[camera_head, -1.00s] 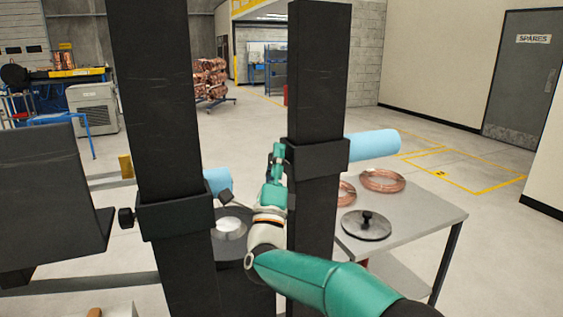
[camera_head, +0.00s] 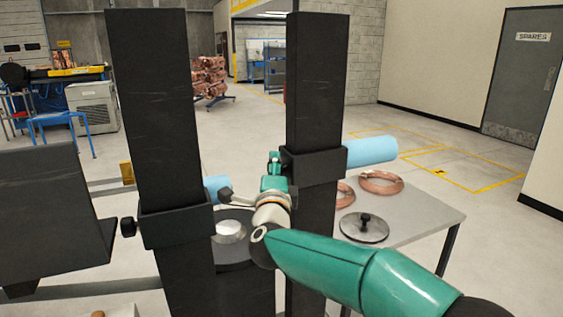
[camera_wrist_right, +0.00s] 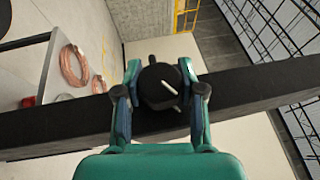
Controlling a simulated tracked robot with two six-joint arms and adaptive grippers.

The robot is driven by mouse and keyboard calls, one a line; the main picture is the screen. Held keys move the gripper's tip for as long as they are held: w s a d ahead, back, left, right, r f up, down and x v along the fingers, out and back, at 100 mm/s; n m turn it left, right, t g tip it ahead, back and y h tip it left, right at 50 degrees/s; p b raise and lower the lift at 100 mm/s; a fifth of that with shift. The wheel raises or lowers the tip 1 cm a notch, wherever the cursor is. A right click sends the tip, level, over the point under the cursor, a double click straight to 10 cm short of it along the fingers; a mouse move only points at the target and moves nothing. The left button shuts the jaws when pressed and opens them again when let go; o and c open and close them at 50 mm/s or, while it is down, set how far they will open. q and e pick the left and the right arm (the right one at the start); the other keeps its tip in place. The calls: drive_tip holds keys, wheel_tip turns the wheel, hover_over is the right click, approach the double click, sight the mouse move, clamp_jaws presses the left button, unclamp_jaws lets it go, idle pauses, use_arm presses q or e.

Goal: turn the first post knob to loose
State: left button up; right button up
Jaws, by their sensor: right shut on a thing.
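Two black posts stand upright in the head view, the left post (camera_head: 155,110) and the right post (camera_head: 318,80), each with a black collar. The right post's collar (camera_head: 318,165) has a blue cylinder sticking out to its right. My right gripper (camera_head: 274,164) is at the left side of this collar. In the right wrist view, my right gripper (camera_wrist_right: 160,90) is shut on a black knob (camera_wrist_right: 159,82) with a white line, its fingers on both sides. The line is slanted. The left post's knob (camera_head: 128,227) sticks out at the left of its collar (camera_head: 177,226). My left gripper is not in view.
A grey table (camera_head: 425,215) at the right holds copper coils (camera_head: 381,183) and a round lid with a small knob (camera_head: 365,228). A dark panel (camera_head: 45,210) stands at the left. Open floor lies behind the posts.

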drive_tip(key=shift+a+f, duration=0.15)
drive_tip(key=shift+a, duration=0.2)
drive_tip(key=o, duration=0.8)
drive_tip(key=shift+c, duration=0.2)
drive_tip(key=o, duration=0.4)
drive_tip(key=shift+w+a, duration=0.1)
drive_tip(key=shift+w, duration=0.05)
drive_tip(key=shift+d, duration=0.25)
drive_tip(key=s+a+f, duration=0.1)
drive_tip(key=s+f, duration=0.1)
drive_tip(key=s, duration=1)
